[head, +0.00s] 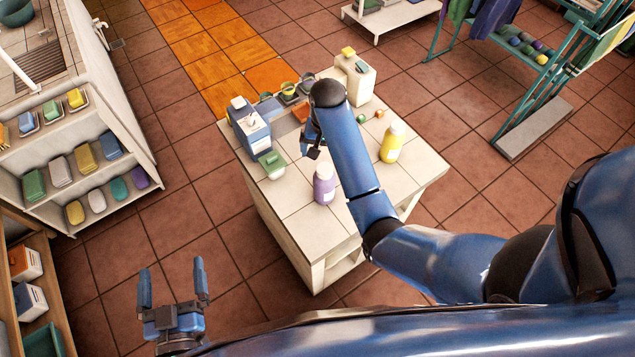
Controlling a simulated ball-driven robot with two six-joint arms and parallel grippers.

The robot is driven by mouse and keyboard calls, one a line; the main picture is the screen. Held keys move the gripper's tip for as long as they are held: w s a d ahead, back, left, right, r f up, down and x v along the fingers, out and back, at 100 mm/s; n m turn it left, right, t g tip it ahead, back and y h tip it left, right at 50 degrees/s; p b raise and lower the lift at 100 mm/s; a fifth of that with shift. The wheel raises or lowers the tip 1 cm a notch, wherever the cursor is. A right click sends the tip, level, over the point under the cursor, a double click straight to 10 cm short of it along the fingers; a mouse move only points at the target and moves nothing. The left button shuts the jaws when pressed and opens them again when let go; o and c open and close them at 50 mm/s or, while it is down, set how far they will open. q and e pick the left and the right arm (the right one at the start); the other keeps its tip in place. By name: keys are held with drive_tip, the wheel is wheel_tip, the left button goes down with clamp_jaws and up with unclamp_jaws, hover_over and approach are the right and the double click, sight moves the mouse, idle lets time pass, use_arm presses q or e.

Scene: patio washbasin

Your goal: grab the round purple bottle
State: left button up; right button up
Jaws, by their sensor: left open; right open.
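The round purple bottle (324,187) stands upright on the tiled top of a low table (290,207), near its front left edge. It has a pale cap and a light label. My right gripper (313,152) is over the table, just above and behind the bottle in the picture, apart from it as far as I can see. Its jaws are open and seen partly edge-on, with nothing visible between them. My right forearm passes close to the bottle's right side. My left gripper (173,285) is open and empty over the floor at the lower left.
A yellow bottle (392,142) stands right of my forearm. A white dispenser (356,80) is at the back. Shelves (75,181) line the left; floor between is free.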

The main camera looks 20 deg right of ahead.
sight(325, 169)
drive_tip(key=shift+s+f, duration=0.2)
drive_tip(key=shift+s, duration=0.25)
drive_tip(key=shift+s+f+b, duration=0.1)
drive_tip(key=shift+f+b, duration=0.25)
drive_tip(key=shift+b, duration=0.15)
wheel_tip(325, 169, down, 2)
drive_tip(key=shift+f+b, duration=0.1)
drive_tip(key=shift+b, duration=0.75)
drive_tip(key=shift+f+p, duration=0.15)
drive_tip(key=shift+p, duration=0.2)
drive_tip(key=shift+f, duration=0.95)
drive_tip(key=shift+f+p, duration=0.5)
wheel_tip(325, 169, down, 3)
drive_tip(key=shift+f+p, duration=0.1)
drive_tip(key=shift+p, duration=0.45)
drive_tip(key=shift+f, duration=0.55)
